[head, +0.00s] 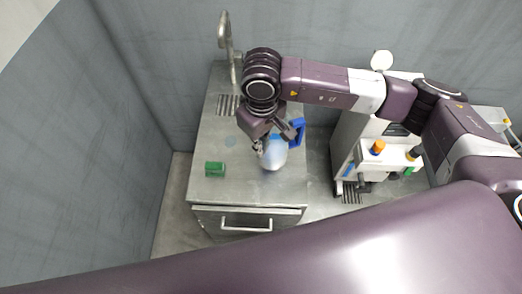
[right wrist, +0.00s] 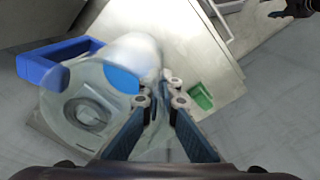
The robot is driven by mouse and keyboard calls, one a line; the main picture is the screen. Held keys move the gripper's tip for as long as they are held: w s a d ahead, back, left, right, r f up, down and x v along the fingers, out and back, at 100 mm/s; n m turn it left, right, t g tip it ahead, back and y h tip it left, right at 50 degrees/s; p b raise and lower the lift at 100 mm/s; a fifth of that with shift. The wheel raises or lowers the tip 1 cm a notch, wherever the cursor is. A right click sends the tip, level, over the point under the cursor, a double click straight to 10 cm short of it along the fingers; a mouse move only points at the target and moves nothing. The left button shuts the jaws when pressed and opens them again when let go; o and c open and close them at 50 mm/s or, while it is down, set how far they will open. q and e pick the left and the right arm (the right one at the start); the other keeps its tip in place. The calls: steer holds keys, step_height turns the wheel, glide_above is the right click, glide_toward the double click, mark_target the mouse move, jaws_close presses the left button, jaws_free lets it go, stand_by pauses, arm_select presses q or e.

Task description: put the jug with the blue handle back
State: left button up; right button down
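The jug (head: 272,158) is pale and translucent with a blue handle (head: 298,131), over the steel cabinet's top. In the right wrist view the jug (right wrist: 62,112) lies left of the fingers, its handle (right wrist: 58,60) pointing up and left and a blue patch on it. My right gripper (head: 264,145) is at the jug's left side. In the right wrist view its fingers (right wrist: 160,98) are nearly closed with the jug's clear wall between them. I cannot tell whether the jug touches the top. A dark gripper (right wrist: 296,9), likely my left, shows at the right wrist view's corner.
A green block (head: 214,169) sits on the cabinet top (head: 225,188), with a faint bluish round mark (head: 230,141) behind it. A tall tap (head: 226,38) stands at the back left. A white machine (head: 350,140) with an orange knob (head: 377,147) stands right of the cabinet.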

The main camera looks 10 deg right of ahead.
mark_target(261, 163)
step_height(261, 163, down, 4)
steer(key=shift+p, duration=0.55)
steer(key=shift+f+b, duration=0.25)
steer(key=shift+b, duration=0.1)
steer(key=c, duration=2.2)
jaws_free()
steer(key=shift+o, duration=0.2)
steer(key=shift+r, duration=0.15)
